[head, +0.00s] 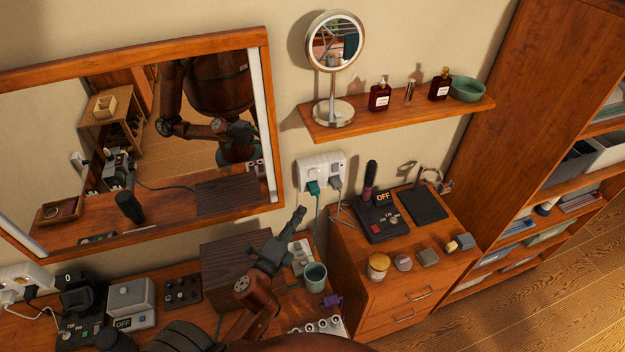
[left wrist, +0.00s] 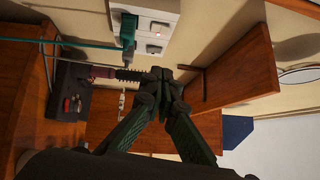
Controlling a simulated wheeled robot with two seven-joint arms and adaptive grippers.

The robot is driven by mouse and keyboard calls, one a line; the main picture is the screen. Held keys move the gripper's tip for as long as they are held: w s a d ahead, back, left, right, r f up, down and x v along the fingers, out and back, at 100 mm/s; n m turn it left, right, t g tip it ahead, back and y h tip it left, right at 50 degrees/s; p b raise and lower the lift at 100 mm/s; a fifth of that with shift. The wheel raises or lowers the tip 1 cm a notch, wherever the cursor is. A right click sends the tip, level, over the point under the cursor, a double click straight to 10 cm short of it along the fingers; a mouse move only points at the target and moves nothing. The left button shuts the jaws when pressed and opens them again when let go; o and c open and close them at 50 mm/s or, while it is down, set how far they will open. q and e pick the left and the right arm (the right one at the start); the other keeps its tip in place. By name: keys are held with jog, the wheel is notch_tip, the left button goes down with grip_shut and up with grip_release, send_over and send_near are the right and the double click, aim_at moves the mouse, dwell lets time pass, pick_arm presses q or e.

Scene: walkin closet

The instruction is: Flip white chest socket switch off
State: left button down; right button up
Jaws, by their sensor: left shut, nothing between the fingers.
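A white wall socket block (head: 321,170) is on the wall above the wooden chest, below the shelf. A green plug (head: 313,187) and a grey plug (head: 336,182) sit in it. In the left wrist view the white socket (left wrist: 168,22) shows at the top with the green plug (left wrist: 128,30) and a small rocker-like switch (left wrist: 154,48); its position is unclear. My left gripper (head: 299,213) is shut and empty, below and left of the socket, apart from it. Its closed fingertips (left wrist: 163,76) appear below the socket in the wrist view. My right gripper is not in view.
The chest (head: 378,285) holds a black device marked OFF (head: 382,216), a brush and small jars. A green mug (head: 315,276) and a dark wooden box (head: 232,262) stand near my left arm. The shelf (head: 400,117) with mirror and bottles overhangs. Another white socket (head: 22,282) is far left.

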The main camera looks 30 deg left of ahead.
pick_arm(q)
jog(key=p, duration=0.3)
send_near(312, 173)
jog(key=w+d+r, duration=0.1)
jog(key=w+d, duration=0.3)
jog(key=shift+w+a+r, duration=0.1)
jog(key=shift+w+a, duration=1.35)
jog(key=shift+a, duration=0.25)
